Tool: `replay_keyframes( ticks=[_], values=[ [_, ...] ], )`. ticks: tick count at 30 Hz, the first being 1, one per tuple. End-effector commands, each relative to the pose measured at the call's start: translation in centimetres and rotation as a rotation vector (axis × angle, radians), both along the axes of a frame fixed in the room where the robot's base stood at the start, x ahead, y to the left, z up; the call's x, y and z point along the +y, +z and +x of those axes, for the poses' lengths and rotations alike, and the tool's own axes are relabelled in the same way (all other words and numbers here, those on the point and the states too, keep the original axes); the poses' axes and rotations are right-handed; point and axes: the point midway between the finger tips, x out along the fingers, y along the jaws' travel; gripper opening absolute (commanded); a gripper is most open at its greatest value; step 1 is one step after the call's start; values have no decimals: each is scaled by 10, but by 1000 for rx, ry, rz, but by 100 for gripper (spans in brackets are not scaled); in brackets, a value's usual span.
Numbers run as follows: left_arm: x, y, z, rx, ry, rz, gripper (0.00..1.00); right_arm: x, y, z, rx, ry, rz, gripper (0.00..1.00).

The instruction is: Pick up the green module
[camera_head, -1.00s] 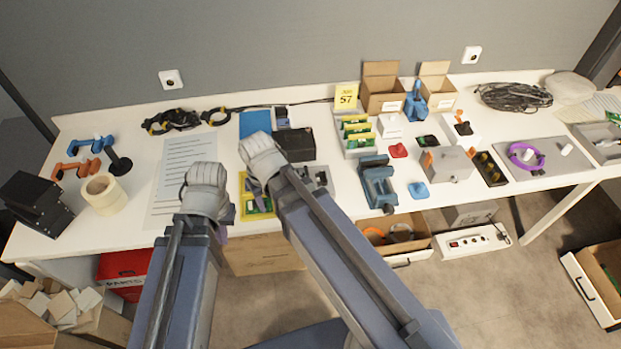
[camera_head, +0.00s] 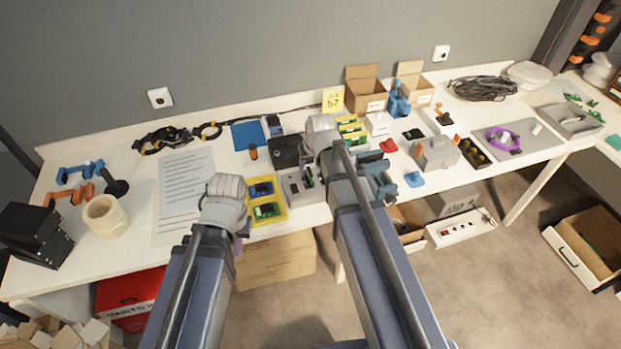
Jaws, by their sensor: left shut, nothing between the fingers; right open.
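A green module (camera_head: 267,210) lies in a yellow-framed tray (camera_head: 283,213) near the table's front edge, below a blue module (camera_head: 261,188). More green modules (camera_head: 352,127) stand in a rack behind my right gripper. My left gripper (camera_head: 224,201) is just left of the yellow tray; it is shut and empty, its fingertips mostly hidden by its wrist. My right gripper (camera_head: 322,136) is open, further back and right, in front of the rack's left side. Its fingertips are hidden too. A grey fixture (camera_head: 293,187) with a small green part (camera_head: 308,177) sits between the yellow tray and my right arm.
A black box (camera_head: 285,151) and an orange-handled tool (camera_head: 253,153) stand behind the yellow tray. A blue vise (camera_head: 376,182) is right of my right arm. A paper sheet (camera_head: 186,190), tape roll (camera_head: 105,215) and black box (camera_head: 35,236) lie left. Cartons (camera_head: 365,90) stand at the back.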

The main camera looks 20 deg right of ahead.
Motion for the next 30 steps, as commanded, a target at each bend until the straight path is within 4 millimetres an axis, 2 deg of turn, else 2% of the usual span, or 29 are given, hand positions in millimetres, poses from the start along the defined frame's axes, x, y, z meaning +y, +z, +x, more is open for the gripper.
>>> replay_keyframes(
  ticks=[1,3,11,23,30],
  values=[
    [0,-10,0,0,0,0,0,0,-10,3,0,0,0,49],
    [0,-13,0,0,0,0,0,0,-13,4,1,0,0,49],
    [0,-17,0,0,0,0,0,-1,-17,6,1,0,0,49],
    [0,-60,0,0,0,0,0,-5,-60,22,1,0,0,49],
    [0,-60,0,0,0,0,0,-5,-60,23,0,0,0,49]
  ],
)
